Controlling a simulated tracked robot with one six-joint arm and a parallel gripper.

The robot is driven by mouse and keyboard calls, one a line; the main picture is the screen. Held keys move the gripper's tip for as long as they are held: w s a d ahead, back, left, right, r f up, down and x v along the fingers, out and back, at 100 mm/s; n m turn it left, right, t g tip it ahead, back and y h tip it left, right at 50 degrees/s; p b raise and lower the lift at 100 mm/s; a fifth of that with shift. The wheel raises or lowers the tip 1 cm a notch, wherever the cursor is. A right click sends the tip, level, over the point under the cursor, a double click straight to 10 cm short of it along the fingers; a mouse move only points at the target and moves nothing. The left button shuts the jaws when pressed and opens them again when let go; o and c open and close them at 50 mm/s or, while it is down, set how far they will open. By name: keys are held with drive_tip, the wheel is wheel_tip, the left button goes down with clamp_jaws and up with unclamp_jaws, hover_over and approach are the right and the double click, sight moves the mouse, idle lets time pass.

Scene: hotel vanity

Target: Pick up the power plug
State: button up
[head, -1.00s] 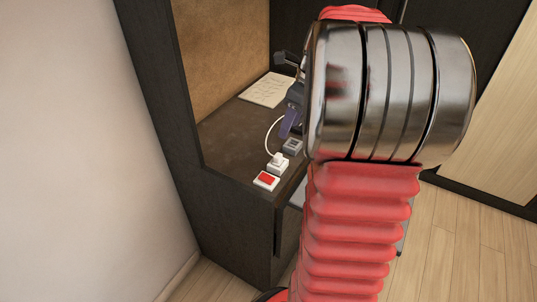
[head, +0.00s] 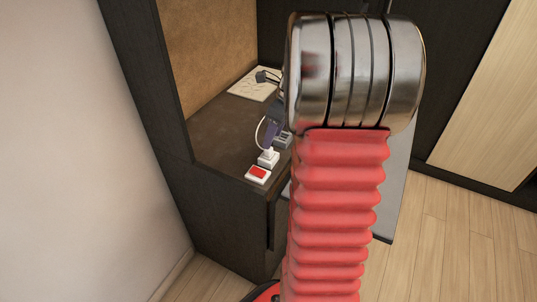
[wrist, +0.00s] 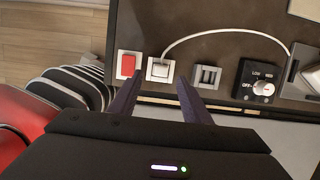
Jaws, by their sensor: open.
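The white power plug (head: 268,157) sits upright in a white socket on the dark vanity top, with a white cord curving away from it. In the wrist view, the plug (wrist: 159,69) lies just beyond my gripper (wrist: 157,82). The two dark purple fingers are open and empty, one tip toward each side of the plug and apart from it. In the head view my gripper is mostly hidden behind my arm, with a purple finger (head: 271,132) showing behind the plug.
A red switch (wrist: 128,65) is left of the plug and a grey outlet (wrist: 207,78) is right of it. A black dial panel (wrist: 262,83) stands farther right. A paper sheet (head: 253,84) lies at the back. A beige wall (head: 70,150) borders the left.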

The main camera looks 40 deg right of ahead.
drive_tip(key=shift+w+f, duration=0.1)
drive_tip(key=shift+f, duration=0.3)
drive_tip(key=shift+x, duration=2.6)
drive_tip(key=shift+d, duration=0.1)
clamp_jaws()
wheel_tip(320, 180, up, 10)
drive_tip(key=shift+r, duration=0.1)
